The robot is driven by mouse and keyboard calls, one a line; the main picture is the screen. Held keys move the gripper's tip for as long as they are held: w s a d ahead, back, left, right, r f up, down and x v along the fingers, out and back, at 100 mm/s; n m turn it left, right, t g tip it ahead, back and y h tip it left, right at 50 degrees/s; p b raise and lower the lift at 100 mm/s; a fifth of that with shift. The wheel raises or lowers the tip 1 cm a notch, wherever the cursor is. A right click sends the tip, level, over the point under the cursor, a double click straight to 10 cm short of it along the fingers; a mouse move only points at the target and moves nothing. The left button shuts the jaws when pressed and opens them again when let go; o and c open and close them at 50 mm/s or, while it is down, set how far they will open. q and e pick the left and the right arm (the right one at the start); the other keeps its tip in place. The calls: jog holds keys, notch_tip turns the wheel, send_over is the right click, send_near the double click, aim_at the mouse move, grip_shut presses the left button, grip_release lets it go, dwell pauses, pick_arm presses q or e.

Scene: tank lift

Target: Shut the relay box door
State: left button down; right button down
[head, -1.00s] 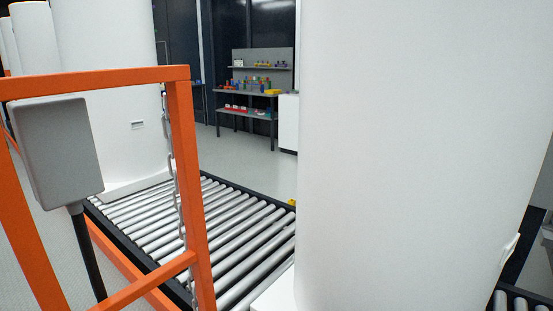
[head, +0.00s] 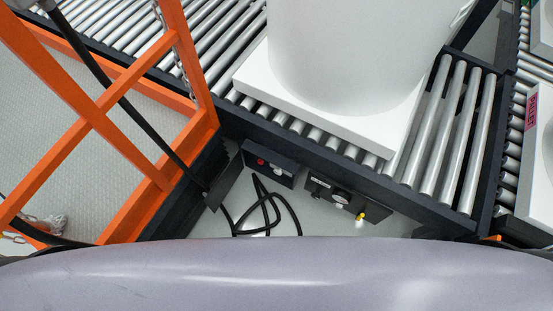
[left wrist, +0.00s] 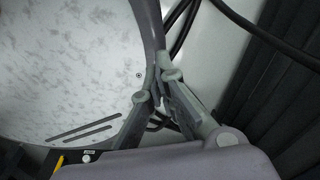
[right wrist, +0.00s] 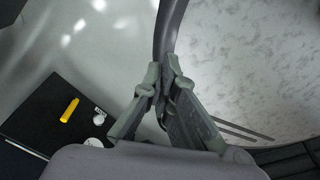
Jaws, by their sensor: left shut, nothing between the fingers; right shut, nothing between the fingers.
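In the head view, a small dark box (head: 268,166) with a red button is under the roller conveyor's near edge. A dark flat panel (head: 225,181) stands out at its left; it looks like an open relay box door, but no label confirms this. Neither gripper is in the head view. Neither gripper touches the box or panel in these views.
A second dark box (head: 340,198) with dials and a yellow-tipped part is to the right. Black cable (head: 266,212) loops on the floor. An orange rail frame (head: 160,165) stands at left. A large white tank (head: 345,60) stands on the conveyor (head: 452,130).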

pick_arm(q)
jog(key=shift+w+d, duration=0.15)
jog(key=shift+d, duration=0.05)
dwell(0.4)
jog(key=shift+a, duration=0.1)
